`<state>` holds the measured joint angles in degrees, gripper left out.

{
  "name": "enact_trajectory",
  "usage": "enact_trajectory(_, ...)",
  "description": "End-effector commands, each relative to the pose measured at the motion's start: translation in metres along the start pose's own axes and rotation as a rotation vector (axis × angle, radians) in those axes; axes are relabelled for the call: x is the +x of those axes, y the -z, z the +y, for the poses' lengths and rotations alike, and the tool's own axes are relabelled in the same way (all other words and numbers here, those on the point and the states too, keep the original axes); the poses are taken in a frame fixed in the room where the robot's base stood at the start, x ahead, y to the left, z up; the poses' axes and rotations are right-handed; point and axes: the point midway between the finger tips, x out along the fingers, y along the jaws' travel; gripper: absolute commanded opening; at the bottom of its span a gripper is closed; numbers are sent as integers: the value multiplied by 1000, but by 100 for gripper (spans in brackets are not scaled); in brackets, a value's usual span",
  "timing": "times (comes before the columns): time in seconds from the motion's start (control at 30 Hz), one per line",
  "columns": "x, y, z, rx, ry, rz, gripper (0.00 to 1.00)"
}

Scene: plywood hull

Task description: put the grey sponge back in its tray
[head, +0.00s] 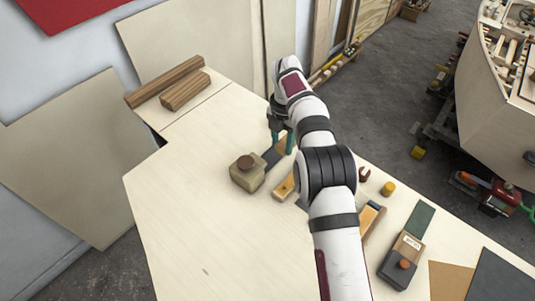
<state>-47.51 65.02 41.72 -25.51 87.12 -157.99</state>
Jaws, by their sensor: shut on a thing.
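My gripper (282,138) is over the work table in the upper middle of the head view, with its teal fingers pointing down. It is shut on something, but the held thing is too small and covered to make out. A dark grey strip (272,157) shows just below the fingers, beside a beige block with a brown knob (248,173). I cannot tell whether this strip is the grey sponge. A shallow wooden tray-like piece (374,215) shows right of my arm, partly hidden by it. I cannot tell whether it is the sponge's tray.
A wooden piece (285,187) lies left of my arm. A red-knobbed tool (402,262), a green strip (420,217) and a yellow cylinder (388,188) are to the right. Brown timber strips (165,82) lie at the back left. The table's (190,225) front left is clear.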

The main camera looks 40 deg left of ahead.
Motion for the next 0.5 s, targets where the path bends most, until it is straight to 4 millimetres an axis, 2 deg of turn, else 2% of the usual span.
enact_trajectory(0.07, 18, 10, 24, -4, 1, 1, 0)
enact_trajectory(0.2, 25, 12, 37, 0, 2, 1, 0)
enact_trajectory(0.33, 31, 16, 41, 2, 2, 2, 0)
enact_trajectory(0.5, 62, 16, 41, 3, 1, 2, 0)
